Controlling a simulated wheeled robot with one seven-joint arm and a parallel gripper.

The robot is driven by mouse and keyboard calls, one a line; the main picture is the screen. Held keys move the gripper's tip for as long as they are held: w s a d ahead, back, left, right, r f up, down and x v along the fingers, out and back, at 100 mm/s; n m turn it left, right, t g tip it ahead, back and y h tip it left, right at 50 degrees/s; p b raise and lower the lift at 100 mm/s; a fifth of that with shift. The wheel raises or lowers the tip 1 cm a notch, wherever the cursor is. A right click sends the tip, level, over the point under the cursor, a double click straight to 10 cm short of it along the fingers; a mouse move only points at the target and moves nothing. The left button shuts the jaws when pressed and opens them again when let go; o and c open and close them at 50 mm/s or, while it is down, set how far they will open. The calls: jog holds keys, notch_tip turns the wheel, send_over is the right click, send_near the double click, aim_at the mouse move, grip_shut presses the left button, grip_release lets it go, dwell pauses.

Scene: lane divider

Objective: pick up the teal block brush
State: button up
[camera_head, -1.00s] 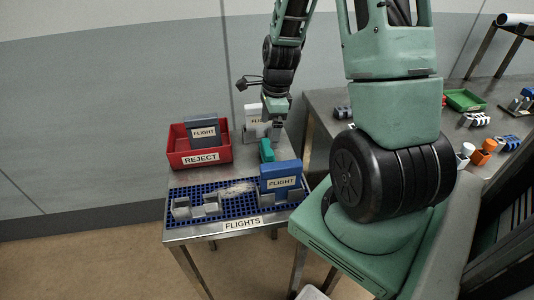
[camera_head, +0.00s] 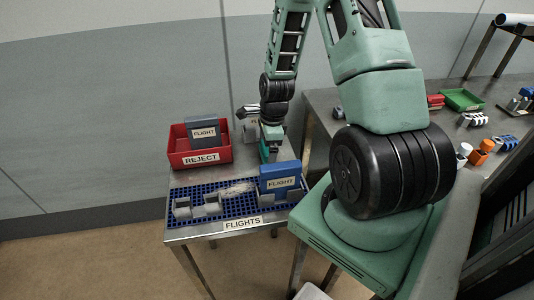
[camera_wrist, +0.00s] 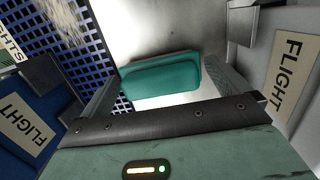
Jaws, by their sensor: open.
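The teal block brush (camera_wrist: 160,78) lies on the bare metal table top in the wrist view, long side across the picture. My gripper (camera_wrist: 163,84) is open above it, with one finger beyond each end of the brush. I cannot tell whether the fingers touch it. In the head view my gripper (camera_head: 269,154) points down at the table, behind the blue FLIGHT box, and mostly hides the brush.
A blue FLIGHT box (camera_head: 281,176) stands close in front, on the blue grid mat (camera_head: 239,206) with grey blocks. A grey FLIGHT box (camera_wrist: 292,66) is close on the right in the wrist view. A red REJECT bin (camera_head: 178,152) stands at left.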

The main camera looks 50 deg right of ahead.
jog(key=shift+c, duration=0.3)
jog(key=c, duration=0.8)
jog(key=shift+o, duration=0.2)
jog(key=shift+r, duration=0.15)
jog(key=shift+r+b, duration=0.3)
jog(key=shift+r, duration=4.55)
jog(key=shift+r, duration=0.1)
